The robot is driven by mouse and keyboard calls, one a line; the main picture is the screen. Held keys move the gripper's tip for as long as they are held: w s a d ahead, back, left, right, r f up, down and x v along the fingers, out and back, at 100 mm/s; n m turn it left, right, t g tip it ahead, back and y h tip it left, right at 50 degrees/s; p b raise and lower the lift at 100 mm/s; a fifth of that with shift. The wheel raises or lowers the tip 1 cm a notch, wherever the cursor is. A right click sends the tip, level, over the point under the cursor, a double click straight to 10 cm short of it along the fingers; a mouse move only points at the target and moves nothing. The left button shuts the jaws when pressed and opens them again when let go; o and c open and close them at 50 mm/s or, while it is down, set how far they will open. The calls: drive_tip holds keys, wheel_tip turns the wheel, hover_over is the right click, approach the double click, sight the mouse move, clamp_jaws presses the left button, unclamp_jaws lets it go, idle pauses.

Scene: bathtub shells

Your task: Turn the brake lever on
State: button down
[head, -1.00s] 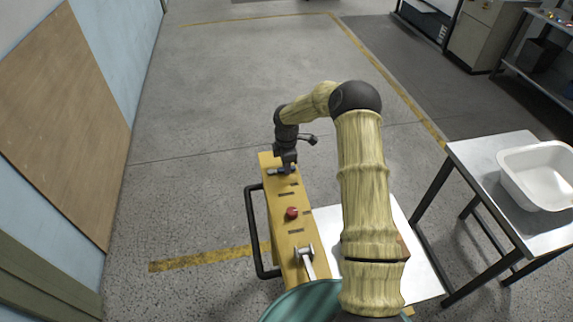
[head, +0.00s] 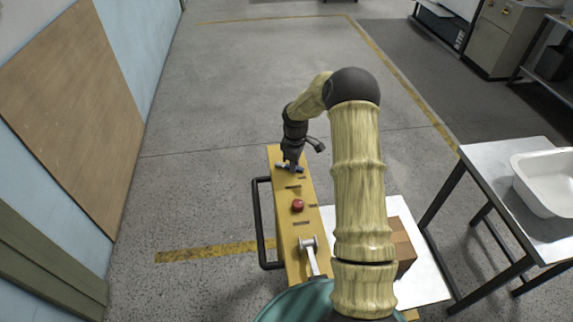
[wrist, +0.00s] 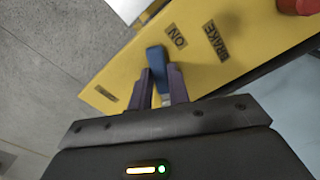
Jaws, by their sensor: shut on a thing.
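The brake lever has a blue handle (wrist: 156,58) and stands on a yellow control panel (wrist: 135,75). In the wrist view my gripper (wrist: 161,80) has its two purple-grey fingers shut around the lever, with the blue end sticking out beyond the fingertips. The ON label (wrist: 177,36) is close to that end, and the BRAKE label (wrist: 216,41) is further right. Another label (wrist: 105,94), too dark to read, is left of the lever. In the head view my gripper (head: 290,162) is at the panel's far end and largely covers the lever.
A red button (head: 297,206) and a silver lever (head: 309,247) are nearer on the panel. A black rail (head: 257,225) runs along its left side. A cardboard box (head: 403,244) and a table with a white tub (head: 545,180) are to the right. Floor beyond is clear.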

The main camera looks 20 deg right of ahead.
sight(280, 179)
drive_tip(key=m, duration=0.1)
drive_tip(key=s+a+m+b, duration=0.1)
drive_tip(key=m, duration=0.1)
drive_tip(key=m+b, duration=0.1)
drive_tip(key=shift+s+a+m, duration=0.25)
drive_tip(key=shift+a+m, duration=0.05)
drive_tip(key=shift+a, duration=0.1)
drive_tip(key=a+m, duration=0.1)
drive_tip(key=m+b, duration=0.1)
drive_tip(key=m, duration=0.1)
drive_tip(key=shift+s+a+m, duration=0.3)
drive_tip(key=shift+s+a, duration=0.1)
drive_tip(key=shift+a+m, duration=0.3)
drive_tip(key=shift+m, duration=0.6)
drive_tip(key=shift+a+m+b, duration=0.2)
drive_tip(key=shift+a+m, duration=0.15)
drive_tip(key=shift+m, duration=0.35)
drive_tip(key=shift+a+m+b, duration=0.2)
drive_tip(key=shift+a+m, duration=0.1)
drive_tip(key=shift+m, duration=0.4)
drive_tip(key=c, duration=1.3)
unclamp_jaws()
